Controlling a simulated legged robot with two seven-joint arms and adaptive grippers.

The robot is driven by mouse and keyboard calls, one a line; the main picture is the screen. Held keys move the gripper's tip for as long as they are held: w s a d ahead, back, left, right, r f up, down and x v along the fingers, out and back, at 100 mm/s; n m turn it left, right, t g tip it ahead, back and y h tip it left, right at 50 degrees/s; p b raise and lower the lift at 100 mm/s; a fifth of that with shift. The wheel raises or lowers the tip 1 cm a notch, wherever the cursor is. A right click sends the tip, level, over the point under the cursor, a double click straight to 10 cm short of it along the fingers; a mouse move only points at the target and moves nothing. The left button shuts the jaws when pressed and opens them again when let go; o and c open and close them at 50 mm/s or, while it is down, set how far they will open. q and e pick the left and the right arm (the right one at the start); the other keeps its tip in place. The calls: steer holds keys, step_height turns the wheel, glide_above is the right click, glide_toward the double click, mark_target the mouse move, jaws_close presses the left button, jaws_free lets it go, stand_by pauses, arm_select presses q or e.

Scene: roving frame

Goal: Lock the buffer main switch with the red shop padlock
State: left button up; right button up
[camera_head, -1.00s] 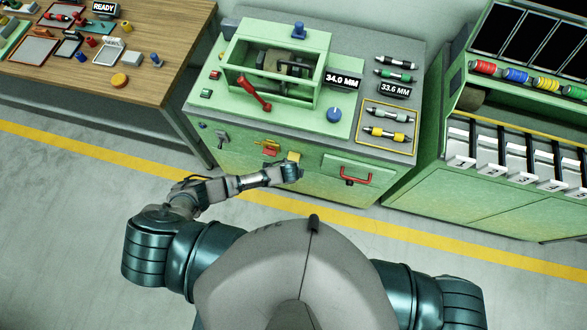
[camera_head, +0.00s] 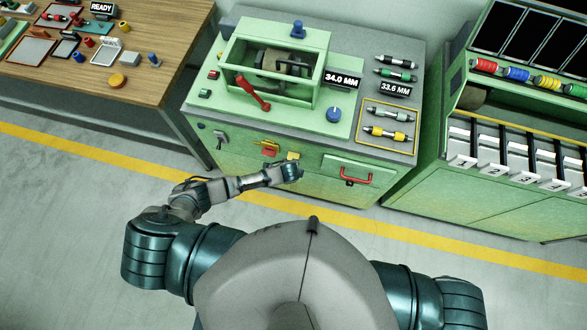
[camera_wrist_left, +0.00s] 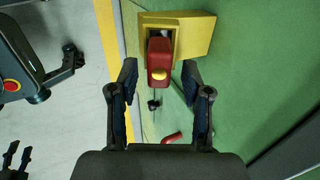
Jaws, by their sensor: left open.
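In the left wrist view, a red block (camera_wrist_left: 159,55) with a yellow nub, which looks like the red padlock, sits against a yellow box (camera_wrist_left: 198,36) on the green cabinet. My left gripper (camera_wrist_left: 167,84) is open, its fingers either side of the space just short of the red block, not closed on it. In the head view my left gripper (camera_head: 291,171) is at the cabinet front, just below the yellow box (camera_head: 292,156). The red block there is hidden. A yellow-and-red fitting (camera_head: 269,149), perhaps the main switch, is left of the box.
A red drawer handle (camera_head: 356,176) sticks out right of my left gripper. A grey lever (camera_head: 220,140) is at the cabinet's left. A wooden bench (camera_head: 150,75) stands left and a green rack (camera_head: 500,195) right. The floor in front is clear.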

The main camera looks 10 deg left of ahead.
arm_select(q)
steer(key=v, duration=1.2)
steer(key=shift+f, duration=0.1)
